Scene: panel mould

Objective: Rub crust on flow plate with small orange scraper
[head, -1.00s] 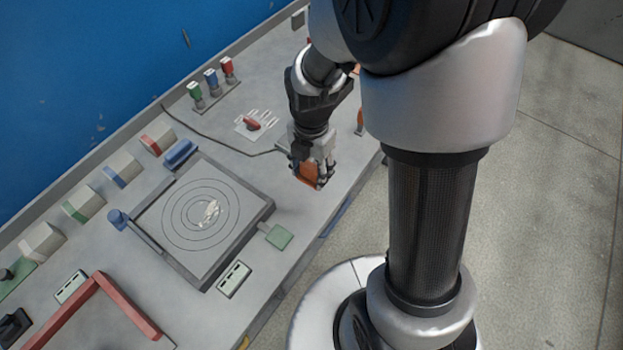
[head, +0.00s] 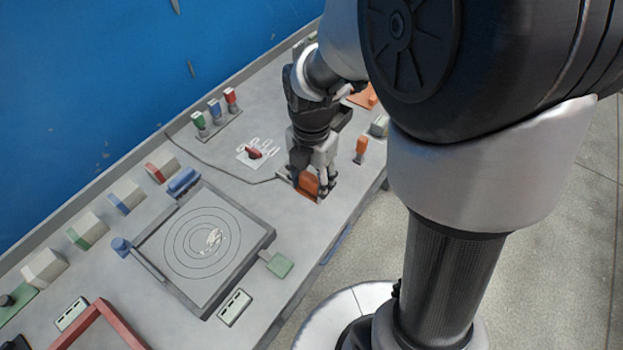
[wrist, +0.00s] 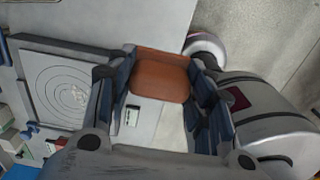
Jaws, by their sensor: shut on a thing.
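The flow plate (head: 180,235) is a grey square with dark rings, set in a raised frame on the bench. A whitish patch of crust (head: 211,241) lies right of the rings' centre. The plate shows at the left of the wrist view (wrist: 40,85), with the crust (wrist: 79,96) on it. My gripper (head: 316,190) is shut on an orange scraper (head: 306,186), to the right of the plate and apart from it. In the wrist view the scraper (wrist: 160,78) sits between my finger pads. The scraper's lower edge is partly hidden, and whether it touches the bench I cannot tell.
A green tab (head: 280,265) sticks out at the plate's right corner. A blue cylinder (head: 183,181) and several coloured blocks line the far side. Another orange-topped item (head: 361,146) stands right of my gripper. A red frame (head: 110,318) is at lower left.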

